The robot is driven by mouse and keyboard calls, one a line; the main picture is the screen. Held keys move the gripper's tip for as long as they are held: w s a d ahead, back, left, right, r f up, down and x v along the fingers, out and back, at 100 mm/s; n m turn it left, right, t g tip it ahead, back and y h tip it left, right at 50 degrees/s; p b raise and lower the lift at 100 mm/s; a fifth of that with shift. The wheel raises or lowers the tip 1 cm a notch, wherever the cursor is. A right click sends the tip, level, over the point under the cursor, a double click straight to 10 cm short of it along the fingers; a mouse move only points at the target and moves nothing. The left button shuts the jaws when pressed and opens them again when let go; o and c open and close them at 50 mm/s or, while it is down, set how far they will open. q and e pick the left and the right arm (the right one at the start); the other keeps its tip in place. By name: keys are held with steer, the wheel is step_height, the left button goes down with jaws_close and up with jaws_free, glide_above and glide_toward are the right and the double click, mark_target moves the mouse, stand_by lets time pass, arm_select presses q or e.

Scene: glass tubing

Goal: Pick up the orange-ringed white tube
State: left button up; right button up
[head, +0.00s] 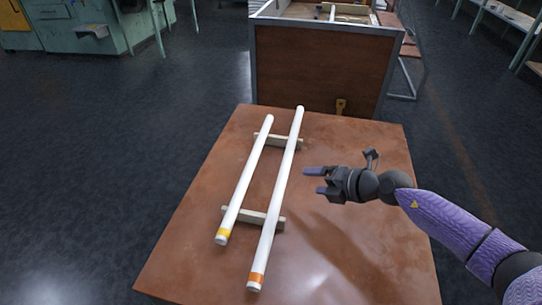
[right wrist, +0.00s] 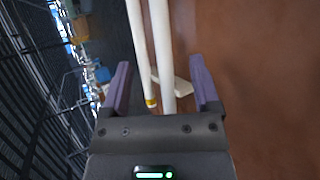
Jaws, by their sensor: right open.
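The orange-ringed white tube (head: 282,180) lies on two low wooden supports on the brown table, its orange ring toward the near edge. It is the longer and right-hand one of two tubes in the head view. The yellow-ringed white tube (head: 245,180) lies to its left. My right gripper (head: 311,181) is open and empty, just right of the orange-ringed tube's middle, fingers pointing left toward it. In the right wrist view a white tube (right wrist: 162,50) appears between the open fingers (right wrist: 160,85), with the yellow-ringed tube (right wrist: 139,45) beside it. My left gripper is not in view.
The near support (head: 270,221) and far support (head: 290,142) hold the tubes off the brown table (head: 190,240). A large wooden crate (head: 320,70) stands behind the table. The table right of my gripper is clear.

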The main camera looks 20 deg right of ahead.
mark_target(286, 179)
steer(key=b+x, duration=0.3)
steer(key=x, duration=0.1)
steer(key=b+x, duration=0.4)
steer(key=x, duration=0.1)
steer(key=shift+f, duration=0.4)
steer(key=shift+w, duration=0.2)
steer(key=shift+r, duration=0.25)
steer(key=shift+c, duration=0.9)
steer(key=c, duration=0.7)
jaws_close()
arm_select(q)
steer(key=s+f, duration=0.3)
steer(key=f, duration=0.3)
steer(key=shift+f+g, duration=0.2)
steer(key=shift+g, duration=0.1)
